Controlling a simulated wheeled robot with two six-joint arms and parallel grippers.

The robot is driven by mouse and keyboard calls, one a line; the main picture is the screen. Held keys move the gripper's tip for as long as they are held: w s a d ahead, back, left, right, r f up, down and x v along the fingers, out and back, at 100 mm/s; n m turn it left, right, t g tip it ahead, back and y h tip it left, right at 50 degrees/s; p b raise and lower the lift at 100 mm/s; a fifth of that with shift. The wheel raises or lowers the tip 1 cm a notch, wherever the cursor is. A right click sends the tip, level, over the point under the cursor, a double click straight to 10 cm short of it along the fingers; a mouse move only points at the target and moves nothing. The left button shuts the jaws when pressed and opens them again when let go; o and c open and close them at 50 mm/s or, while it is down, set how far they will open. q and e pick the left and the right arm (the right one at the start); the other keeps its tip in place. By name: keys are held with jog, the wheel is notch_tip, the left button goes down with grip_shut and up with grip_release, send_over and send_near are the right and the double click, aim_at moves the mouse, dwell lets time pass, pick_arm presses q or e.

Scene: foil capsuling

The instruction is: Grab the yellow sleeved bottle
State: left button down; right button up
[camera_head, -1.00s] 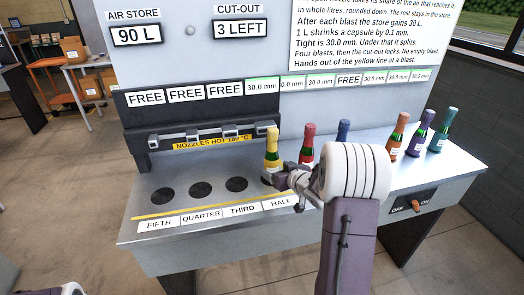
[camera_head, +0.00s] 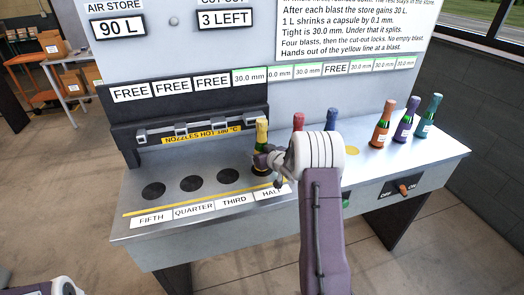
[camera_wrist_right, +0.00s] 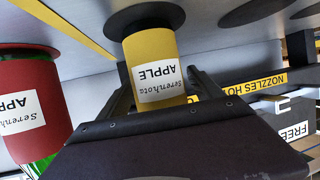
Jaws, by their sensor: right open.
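The yellow sleeved bottle (camera_head: 262,131) stands upright at the HALF place on the bench, its lower part partly hidden by my right gripper (camera_head: 264,161). In the right wrist view the yellow sleeve (camera_wrist_right: 154,62), with an upside-down "Serenhota APPLE" label, lies between the two fingers of the right gripper (camera_wrist_right: 161,90). The fingers are open, one on each side of the sleeve; contact cannot be told. My left gripper is out of view; only part of my left arm shows at the bottom left corner.
A red sleeved bottle (camera_head: 298,122) stands close to the right of the gripper, with a blue one (camera_head: 331,119) beyond it. Orange (camera_head: 382,124), purple (camera_head: 406,119) and teal (camera_head: 430,115) bottles stand farther right.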

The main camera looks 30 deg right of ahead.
jog(key=shift+w+f, duration=0.15)
jog(key=shift+w, duration=0.05)
jog(key=shift+s+a, duration=0.1)
jog(key=shift+s, duration=0.05)
jog(key=c, duration=0.7)
grip_shut()
jog(key=shift+r, duration=0.2)
jog(key=shift+r, duration=0.4)
notch_tip(320, 180, up, 17)
jog(key=p, duration=0.6)
jog(key=shift+p, duration=0.3)
